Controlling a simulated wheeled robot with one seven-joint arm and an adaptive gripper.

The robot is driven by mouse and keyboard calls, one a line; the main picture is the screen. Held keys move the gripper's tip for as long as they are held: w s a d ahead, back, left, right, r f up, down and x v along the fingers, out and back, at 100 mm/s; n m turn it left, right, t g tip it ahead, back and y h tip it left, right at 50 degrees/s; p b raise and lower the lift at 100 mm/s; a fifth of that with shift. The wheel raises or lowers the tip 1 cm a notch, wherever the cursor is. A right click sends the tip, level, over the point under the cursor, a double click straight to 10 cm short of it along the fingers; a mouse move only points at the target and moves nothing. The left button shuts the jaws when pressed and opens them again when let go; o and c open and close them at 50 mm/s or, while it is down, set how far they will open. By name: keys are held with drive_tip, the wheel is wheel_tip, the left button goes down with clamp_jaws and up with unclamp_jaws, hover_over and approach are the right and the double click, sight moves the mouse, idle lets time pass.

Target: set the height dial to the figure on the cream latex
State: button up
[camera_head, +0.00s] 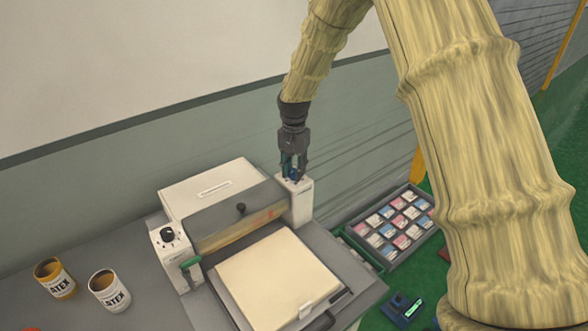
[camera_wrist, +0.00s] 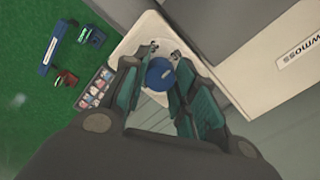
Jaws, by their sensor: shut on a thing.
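My gripper (camera_head: 293,166) points down over the white right-hand post (camera_head: 301,204) of the machine. Its teal fingers are shut on a round blue knob on top of that post; the knob (camera_wrist: 160,74) shows between the fingers in the wrist view. A cream slab (camera_head: 275,273) lies flat at the front of the machine, with a small pale tag (camera_head: 305,310) at its near edge, too small to read. Two cans marked with letters ending in "ATEX" stand at left: a yellow one (camera_head: 58,284) and a whitish one (camera_head: 116,299). I see no readable figure on either.
A black dial (camera_head: 168,236) sits on the left post, above a green handle (camera_head: 191,262). A grey roller cover (camera_head: 235,214) spans between the posts. A tray of coloured cards (camera_head: 430,235) and a dark device (camera_head: 403,308) lie at right on the green floor.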

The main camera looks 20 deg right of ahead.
sight(294, 171)
drive_tip(key=n, duration=0.6)
drive_tip(key=shift+s+f, duration=0.15)
drive_tip(key=shift+f, duration=0.05)
drive_tip(key=n, duration=0.4)
drive_tip(key=shift+n, duration=0.4)
drive_tip(key=o, duration=1.1)
drive_tip(key=shift+f, duration=0.1)
drive_tip(key=shift+c, duration=0.2)
drive_tip(key=shift+r, duration=0.3)
wheel_tip(294, 171, up, 12)
drive_tip(key=shift+f, duration=0.2)
